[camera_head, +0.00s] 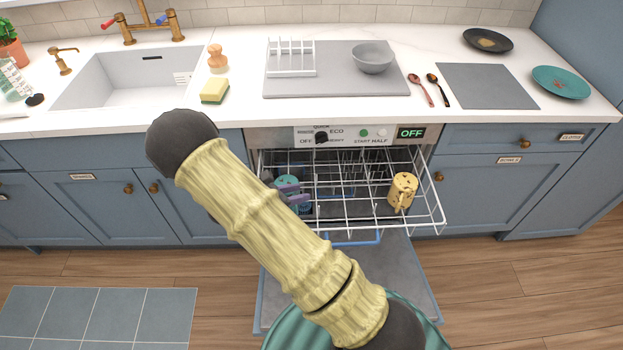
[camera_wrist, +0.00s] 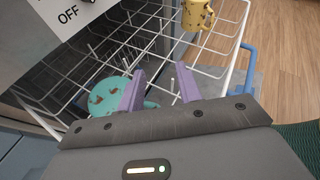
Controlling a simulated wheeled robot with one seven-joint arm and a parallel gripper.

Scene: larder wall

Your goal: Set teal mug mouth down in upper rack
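The teal mug (camera_wrist: 106,96) is in the left part of the pulled-out upper rack (camera_head: 345,200). In the wrist view its round teal face with brown marks points up, which looks like its base. In the head view the mug (camera_head: 287,181) is partly hidden by my gripper. My gripper (camera_wrist: 160,90) has two purple fingers spread apart, with rack wires showing between them. The left finger overlaps the mug's right side; I cannot tell whether it touches. The fingers also show at the rack in the head view (camera_head: 292,193).
A yellow spotted mug (camera_head: 403,190) stands in the rack's right part. The lowered dishwasher door (camera_head: 400,270) lies below. The counter above holds a grey bowl (camera_head: 372,57), a white dish rack (camera_head: 291,62) and a teal plate (camera_head: 561,83). The rack's middle is free.

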